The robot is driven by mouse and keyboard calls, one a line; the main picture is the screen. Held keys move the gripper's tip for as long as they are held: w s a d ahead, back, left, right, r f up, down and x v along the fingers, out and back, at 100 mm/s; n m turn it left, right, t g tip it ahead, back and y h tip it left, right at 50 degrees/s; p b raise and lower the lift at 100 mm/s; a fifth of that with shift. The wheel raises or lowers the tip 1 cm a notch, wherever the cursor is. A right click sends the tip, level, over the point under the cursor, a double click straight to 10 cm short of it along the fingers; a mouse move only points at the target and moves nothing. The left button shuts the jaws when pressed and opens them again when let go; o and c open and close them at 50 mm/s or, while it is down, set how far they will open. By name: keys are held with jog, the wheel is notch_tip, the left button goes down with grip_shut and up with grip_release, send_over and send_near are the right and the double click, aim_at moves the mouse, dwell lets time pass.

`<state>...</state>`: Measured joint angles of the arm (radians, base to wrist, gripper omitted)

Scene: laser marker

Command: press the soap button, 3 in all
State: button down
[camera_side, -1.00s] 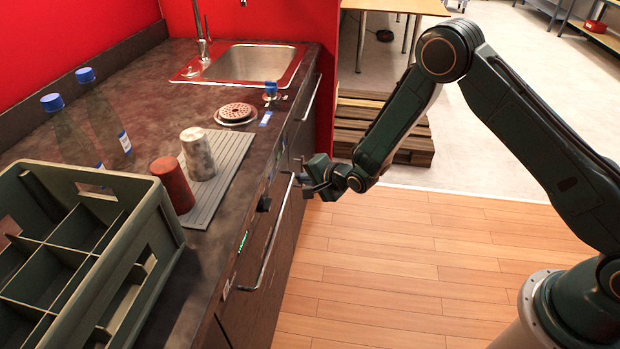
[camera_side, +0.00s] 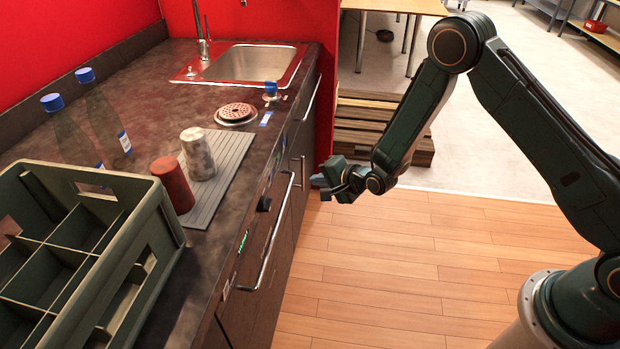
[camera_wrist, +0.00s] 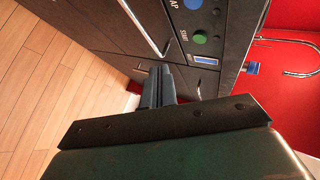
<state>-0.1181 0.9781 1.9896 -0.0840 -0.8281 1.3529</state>
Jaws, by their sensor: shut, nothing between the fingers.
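In the wrist view, a blue round button (camera_wrist: 193,4) is cut by the top edge, beside a label of which "AP" shows. A green button (camera_wrist: 200,37) labelled START sits below it on the dark cabinet front, with a small display (camera_wrist: 206,61) under that. My gripper (camera_wrist: 160,72) is shut and empty, its fingertips left of and below the buttons in the picture. In the side view my gripper (camera_side: 319,181) is in the air just right of the cabinet front, apart from it. The buttons are too small to tell clearly there.
Bar handles (camera_side: 268,252) stick out from the cabinet front near my gripper. On the counter are a green crate (camera_side: 150,262), a red cup (camera_side: 172,185), a pale cup (camera_side: 197,155), a grey mat (camera_side: 232,150), bottles (camera_side: 104,122) and a sink (camera_side: 252,62). The wooden floor is clear.

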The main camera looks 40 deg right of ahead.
jog(key=shift+w+a, duration=0.15)
jog(key=w+a, duration=0.6)
dwell(0.6)
jog(key=shift+w+a, duration=0.5)
jog(key=shift+a, duration=0.05)
dwell(3.3)
jog(key=shift+s+d, duration=0.55)
jog(key=shift+s+d, duration=0.1)
dwell(0.4)
jog(key=shift+s+d, duration=1.7)
